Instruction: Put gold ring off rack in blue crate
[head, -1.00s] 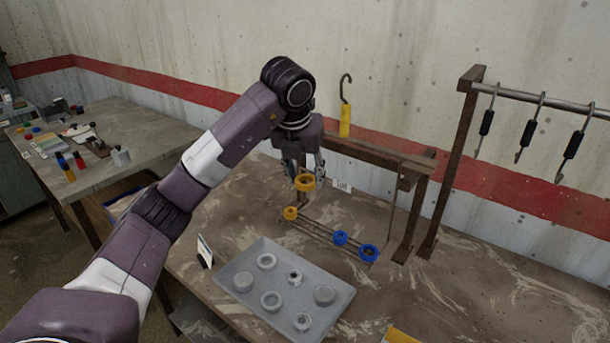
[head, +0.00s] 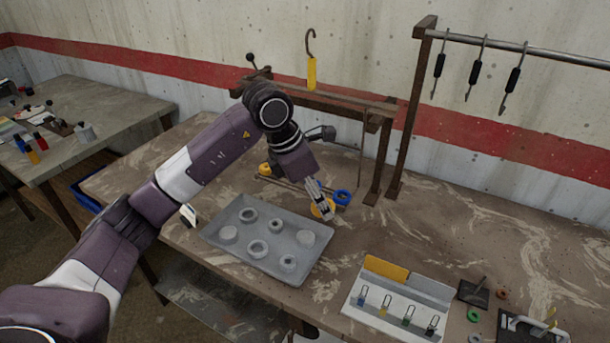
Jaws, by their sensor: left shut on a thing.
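My left gripper (head: 322,203) is shut on a gold ring (head: 318,211), held just right of the grey tray and in front of the rack. The low rack rail (head: 287,182) lies on the table behind it, partly hidden by my left arm. A second gold ring (head: 265,169) is at the rail's left end, and a blue ring (head: 343,197) is at its right end. Another blue ring is hidden or merged behind the gripper. A blue edge (head: 84,196), perhaps the blue crate, shows low under the left table; its inside is not visible. My right gripper is out of view.
A grey tray (head: 215,236) with several grey round parts lies in front. A white holder with a yellow panel (head: 386,268) stands at front right. Hooks hang from a raised bar (head: 540,55). The table's right middle (head: 450,220) is mostly clear.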

